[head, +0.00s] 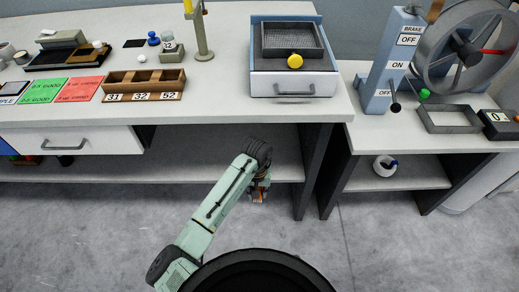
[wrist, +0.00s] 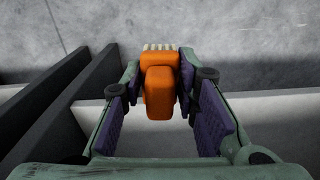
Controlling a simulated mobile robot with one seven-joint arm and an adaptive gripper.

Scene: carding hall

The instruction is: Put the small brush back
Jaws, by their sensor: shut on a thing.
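The small brush (wrist: 160,97) shows in the wrist view with an orange handle and pale bristles at its far end. My gripper (wrist: 162,75) is shut on it, with a purple pad on each side. In the head view my gripper (head: 260,187) is low in front of the bench, below the worktop's front edge, and a bit of the orange brush (head: 258,196) shows under it. The pale worktop (head: 220,108) is behind and above the gripper. I cannot tell which spot is the brush's own place.
On the worktop are a wooden compartment box (head: 145,86), a green card (head: 44,90), a red card (head: 80,89), a lamp-like post (head: 203,50) and a grey box with a mesh tray (head: 293,82). A wheel machine (head: 462,50) stands right. The worktop's front middle is clear.

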